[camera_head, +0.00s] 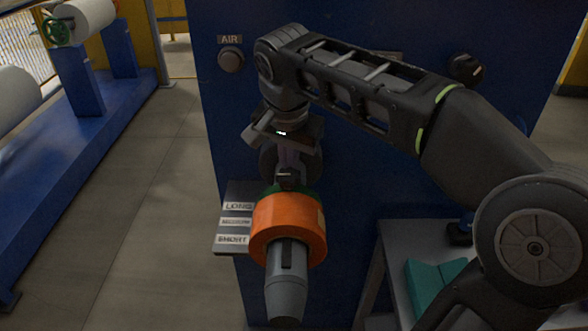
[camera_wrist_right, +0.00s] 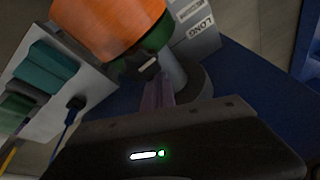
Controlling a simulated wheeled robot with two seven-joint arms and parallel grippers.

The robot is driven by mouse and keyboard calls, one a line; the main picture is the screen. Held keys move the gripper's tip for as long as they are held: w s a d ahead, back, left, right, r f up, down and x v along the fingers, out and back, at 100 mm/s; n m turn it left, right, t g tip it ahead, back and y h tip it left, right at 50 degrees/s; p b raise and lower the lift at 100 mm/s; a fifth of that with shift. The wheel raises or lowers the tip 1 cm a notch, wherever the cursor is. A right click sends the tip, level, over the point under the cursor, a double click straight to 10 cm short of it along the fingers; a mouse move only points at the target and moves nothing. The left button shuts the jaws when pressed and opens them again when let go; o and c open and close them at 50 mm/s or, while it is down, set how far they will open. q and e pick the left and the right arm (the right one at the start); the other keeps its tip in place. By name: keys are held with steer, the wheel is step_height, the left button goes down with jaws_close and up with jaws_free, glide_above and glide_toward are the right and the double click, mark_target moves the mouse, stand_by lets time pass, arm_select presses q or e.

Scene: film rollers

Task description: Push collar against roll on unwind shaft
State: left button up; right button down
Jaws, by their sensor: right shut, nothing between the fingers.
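The grey unwind shaft (camera_head: 286,282) sticks out of the blue cabinet toward me. An orange roll (camera_head: 275,222) sits around it, with bare shaft in front. A green ring (camera_wrist_right: 158,38), which looks like the collar, is around the shaft on the cabinet side of the roll. Only its upper edge (camera_head: 312,190) shows in the head view; I see no clear gap to the roll. My right gripper (camera_head: 286,176) is shut and empty, its fingertips just behind the ring. In the right wrist view the fingertips (camera_wrist_right: 149,68) are beside the ring; contact is unclear. My left gripper is not in view.
A plate marked LONG, MEDIUM and SHORT (camera_head: 233,222) is left of the roll. A grey side table (camera_head: 396,262) with teal blocks (camera_head: 436,278) stands at right. The blue cabinet (camera_head: 350,190) is close behind the shaft. An AIR knob (camera_head: 231,60) is at upper left.

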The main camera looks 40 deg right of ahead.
steer(key=shift+s+a, duration=0.15)
steer(key=shift+s, duration=0.05)
steer(key=shift+w, duration=0.15)
steer(key=shift+w+d, duration=0.5)
step_height(320, 180, up, 9)
steer(key=p, duration=0.8)
steer(key=shift+a, duration=0.1)
stand_by(0.5)
